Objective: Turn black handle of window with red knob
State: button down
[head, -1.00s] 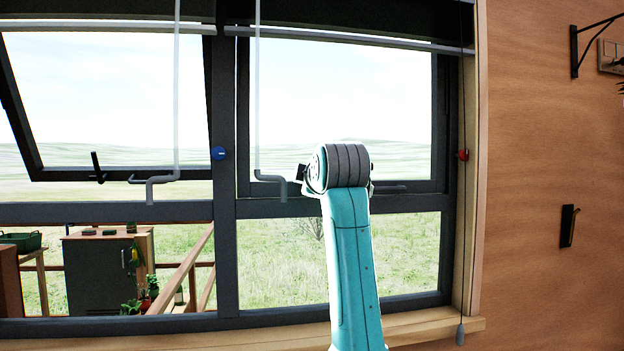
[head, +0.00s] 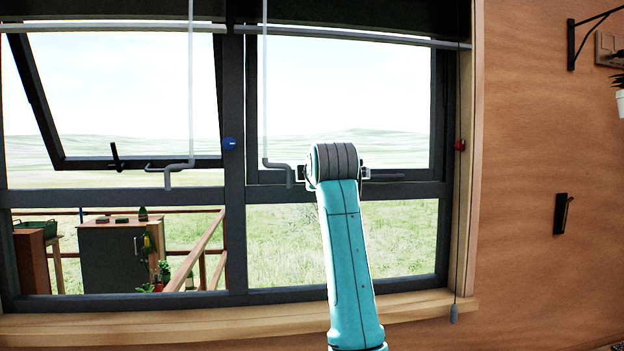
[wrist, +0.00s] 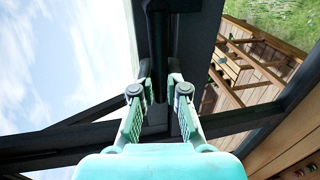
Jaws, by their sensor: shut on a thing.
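The right window pane has a red knob (head: 460,145) on the frame at its right. My gripper (wrist: 160,88) shows in the wrist view, with its two green fingers closed around a dark, bar-like handle (wrist: 159,50) that runs up the picture between them. In the head view my arm's wrist stands in front of the lower frame of this pane and hides the gripper and most of the handle. A short dark bar (head: 386,177) shows just right of my wrist. The right pane looks closed.
The left pane (head: 140,163) is tilted open outward, with a black handle (head: 116,157) and a blue knob (head: 229,143) beside it. Grey cranked rods (head: 277,164) hang in front of the panes. A wooden sill (head: 150,321) runs below.

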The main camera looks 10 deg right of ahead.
jog(key=c, duration=1.2)
grip_release()
jog(key=shift+f, duration=0.1)
jog(key=s, duration=0.4)
jog(key=s+r, duration=0.1)
jog(key=s, duration=0.2)
jog(key=s+r, duration=0.1)
jog(key=s, duration=0.3)
jog(key=shift+s+r, duration=0.2)
jog(key=shift+s, duration=0.15)
